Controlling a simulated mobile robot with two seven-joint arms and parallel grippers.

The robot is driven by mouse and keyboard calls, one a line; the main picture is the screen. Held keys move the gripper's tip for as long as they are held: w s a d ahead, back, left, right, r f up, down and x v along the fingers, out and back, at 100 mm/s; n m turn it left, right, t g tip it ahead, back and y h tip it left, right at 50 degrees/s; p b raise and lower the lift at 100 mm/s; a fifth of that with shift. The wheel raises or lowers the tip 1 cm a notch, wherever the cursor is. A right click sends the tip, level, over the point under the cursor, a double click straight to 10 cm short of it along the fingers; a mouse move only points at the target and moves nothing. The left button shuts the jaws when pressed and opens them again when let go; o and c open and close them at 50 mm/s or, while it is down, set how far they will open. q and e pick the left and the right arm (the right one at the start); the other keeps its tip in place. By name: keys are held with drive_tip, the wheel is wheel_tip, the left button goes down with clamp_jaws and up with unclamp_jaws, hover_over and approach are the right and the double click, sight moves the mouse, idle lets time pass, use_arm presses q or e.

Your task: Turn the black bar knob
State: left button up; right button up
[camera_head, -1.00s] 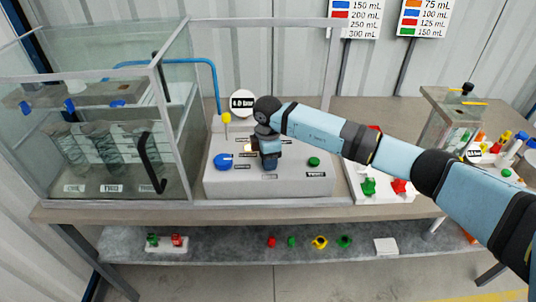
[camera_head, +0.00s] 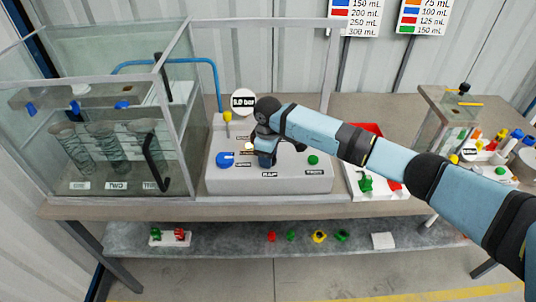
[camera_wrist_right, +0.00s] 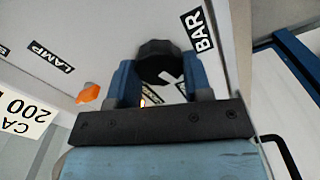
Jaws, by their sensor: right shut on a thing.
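The black bar knob (camera_wrist_right: 155,50) shows in the right wrist view, on the pale control panel next to the BAR label (camera_wrist_right: 197,30). My right gripper (camera_wrist_right: 161,78) has its two blue fingers on either side of the knob and is shut on it. In the head view my right gripper (camera_head: 265,157) reaches down onto the grey control box (camera_head: 295,184) and hides the knob. The BAR label (camera_head: 269,174) shows just in front of it. A round display (camera_head: 243,102) behind the box seems to read 0.0 bar. My left gripper is not in view.
The box also carries a blue knob (camera_head: 225,159), a green button (camera_head: 313,160) and a yellow knob (camera_head: 227,118). A glass case (camera_head: 110,95) with a black handle stands at left. A white tray (camera_head: 377,188) with coloured parts lies at right.

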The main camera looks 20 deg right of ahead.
drive_tip(key=shift+w+r, duration=0.1)
drive_tip(key=o, duration=0.9)
wheel_tip(320, 180, up, 14)
drive_tip(key=shift+f+b, duration=0.1)
drive_tip(key=shift+b, duration=0.75)
